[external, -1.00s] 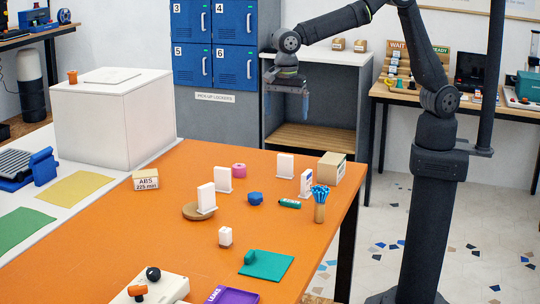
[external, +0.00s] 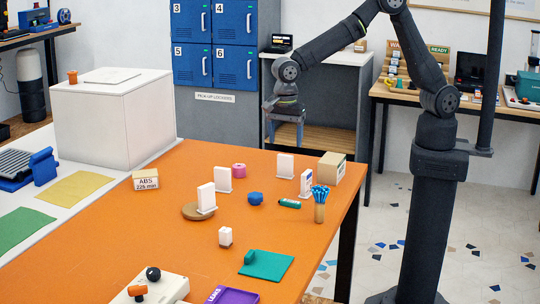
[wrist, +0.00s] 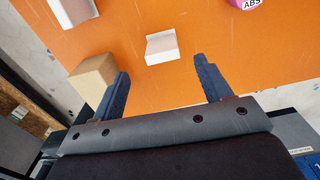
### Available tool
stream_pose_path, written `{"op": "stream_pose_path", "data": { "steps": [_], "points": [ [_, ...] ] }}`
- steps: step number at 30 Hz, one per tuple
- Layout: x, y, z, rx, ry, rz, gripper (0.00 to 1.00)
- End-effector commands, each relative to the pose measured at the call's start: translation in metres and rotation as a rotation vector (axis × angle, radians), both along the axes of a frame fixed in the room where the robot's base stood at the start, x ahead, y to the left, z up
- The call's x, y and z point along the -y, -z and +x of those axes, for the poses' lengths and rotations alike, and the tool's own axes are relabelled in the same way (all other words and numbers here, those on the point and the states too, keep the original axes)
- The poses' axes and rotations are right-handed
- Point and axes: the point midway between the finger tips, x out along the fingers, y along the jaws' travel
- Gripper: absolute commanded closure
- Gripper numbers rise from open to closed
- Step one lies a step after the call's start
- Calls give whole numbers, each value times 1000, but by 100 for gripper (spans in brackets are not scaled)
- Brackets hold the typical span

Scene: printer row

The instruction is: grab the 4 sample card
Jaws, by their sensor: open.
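Several white cards stand on the orange table, and I cannot read a 4 on any of them. One card (external: 285,166) stands at the table's far edge; in the wrist view it (wrist: 162,47) is ahead of my fingertips, between their lines. A card with small print (external: 306,183) stands to its right, beside a cardboard box. Other white cards stand nearer: one (external: 222,180) behind, one (external: 206,197) by a round brown disc, and a small one (external: 225,237) in front. My gripper (external: 286,145) is open and empty, above and behind the far-edge card; its fingers (wrist: 162,68) point down toward the table.
The cardboard box (external: 331,168) is close to the right of the far-edge card. A shelf unit and lockers are behind the table.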

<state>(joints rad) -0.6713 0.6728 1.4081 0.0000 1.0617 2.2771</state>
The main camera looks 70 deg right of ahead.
Motion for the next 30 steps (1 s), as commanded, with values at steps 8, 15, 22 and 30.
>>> {"op": "stream_pose_path", "data": {
  "steps": [8, 15, 22, 30],
  "points": [
    [0, 33, 0, 0, 0, 0, 29],
    [6, 60, 1, -2, 2, -2, 29],
    [7, 85, 2, -1, 0, 0, 29],
    [6, 86, 2, 1, 0, 1, 35]
  ]
}}
